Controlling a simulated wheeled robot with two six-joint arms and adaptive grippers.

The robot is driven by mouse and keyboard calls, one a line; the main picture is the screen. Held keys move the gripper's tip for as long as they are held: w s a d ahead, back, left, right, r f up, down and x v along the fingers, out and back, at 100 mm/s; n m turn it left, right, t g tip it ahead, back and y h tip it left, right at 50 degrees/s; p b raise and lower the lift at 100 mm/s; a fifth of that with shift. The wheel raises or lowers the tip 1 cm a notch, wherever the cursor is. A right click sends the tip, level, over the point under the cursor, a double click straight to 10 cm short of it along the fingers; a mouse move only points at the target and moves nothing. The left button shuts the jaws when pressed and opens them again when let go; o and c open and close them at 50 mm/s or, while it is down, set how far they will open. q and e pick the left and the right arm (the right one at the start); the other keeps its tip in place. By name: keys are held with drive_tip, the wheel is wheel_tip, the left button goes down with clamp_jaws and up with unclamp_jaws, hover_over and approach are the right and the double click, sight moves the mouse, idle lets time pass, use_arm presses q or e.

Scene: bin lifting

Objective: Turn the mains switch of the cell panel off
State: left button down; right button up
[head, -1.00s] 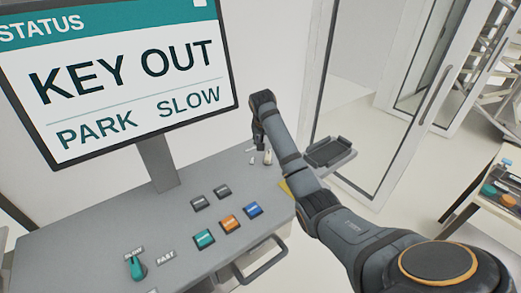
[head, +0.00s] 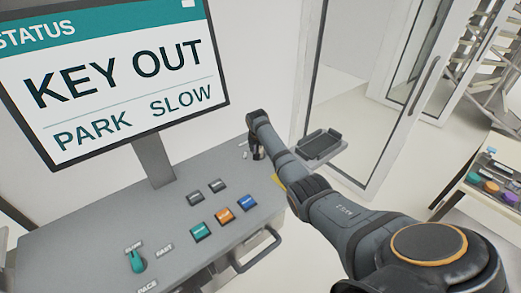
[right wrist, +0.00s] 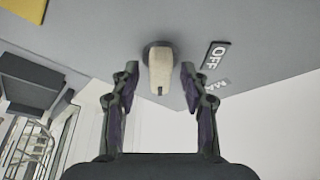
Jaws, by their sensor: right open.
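The mains switch is a cream knob (right wrist: 160,72) on a dark round base on the grey panel (right wrist: 110,30) in the right wrist view. A black OFF label (right wrist: 214,55) is to its right, with a partly legible label (right wrist: 217,84) beside it. My right gripper (right wrist: 160,70) is open, with one finger on each side of the knob and a visible gap on both sides. In the head view my right gripper (head: 257,153) points down at the far right end of the console (head: 90,225) and hides most of the switch. My left gripper is out of view.
A screen (head: 120,85) reads KEY OUT, PARK, SLOW. The console has several coloured buttons (head: 223,216) and a teal selector (head: 137,260) between SLOW and FAST labels. A dark tray (head: 320,145) sits right of the gripper, before a glass door (head: 400,100).

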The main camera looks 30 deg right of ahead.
drive_tip(key=shift+c, duration=1.6)
clamp_jaws()
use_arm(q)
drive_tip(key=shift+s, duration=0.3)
